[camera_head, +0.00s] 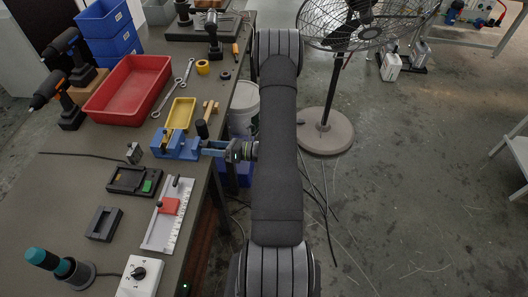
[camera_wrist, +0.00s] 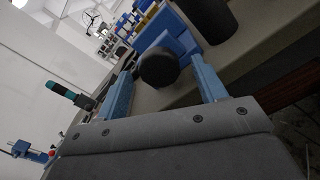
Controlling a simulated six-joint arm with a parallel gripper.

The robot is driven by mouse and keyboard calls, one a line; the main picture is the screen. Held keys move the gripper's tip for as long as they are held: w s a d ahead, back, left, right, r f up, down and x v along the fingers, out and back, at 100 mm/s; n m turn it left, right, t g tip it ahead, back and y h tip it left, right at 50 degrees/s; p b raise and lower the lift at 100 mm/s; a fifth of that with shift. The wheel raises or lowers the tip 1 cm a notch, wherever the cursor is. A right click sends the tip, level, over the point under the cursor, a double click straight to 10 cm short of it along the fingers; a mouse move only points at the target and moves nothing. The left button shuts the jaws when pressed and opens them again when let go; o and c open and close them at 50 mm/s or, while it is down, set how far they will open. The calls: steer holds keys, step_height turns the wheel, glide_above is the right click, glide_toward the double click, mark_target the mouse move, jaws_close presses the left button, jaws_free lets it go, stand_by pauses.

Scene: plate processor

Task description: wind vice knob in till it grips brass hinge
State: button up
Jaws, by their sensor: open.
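The blue vice (camera_head: 178,144) sits at the right edge of the bench, its screw end facing my gripper. Its round black knob (camera_wrist: 158,68) shows in the wrist view in front of the blue vice body (camera_wrist: 178,40). My gripper (camera_head: 222,150) is open at the knob end of the vice. In the wrist view its two blue fingers (camera_wrist: 160,70) stand one on each side of the knob, with visible gaps. In the head view the knob is not clear behind the gripper. I cannot make out the brass hinge for certain in either view.
A black cylinder (camera_head: 202,130) stands close beside the vice; a yellow tray (camera_head: 181,112) and a red bin (camera_head: 128,86) lie beyond. A small metal block (camera_head: 133,153) is left of the vice. The bench edge runs beneath my gripper.

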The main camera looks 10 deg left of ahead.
steer(key=shift+m, duration=0.7)
steer(key=n, duration=0.3)
steer(key=shift+n, duration=0.3)
steer(key=n, duration=0.3)
steer(key=shift+n, duration=0.3)
steer(key=d, duration=1.7)
steer(key=shift+d, duration=0.2)
steer(key=shift+m+t, duration=0.9)
steer(key=a, duration=1.8)
steer(key=shift+a, duration=0.15)
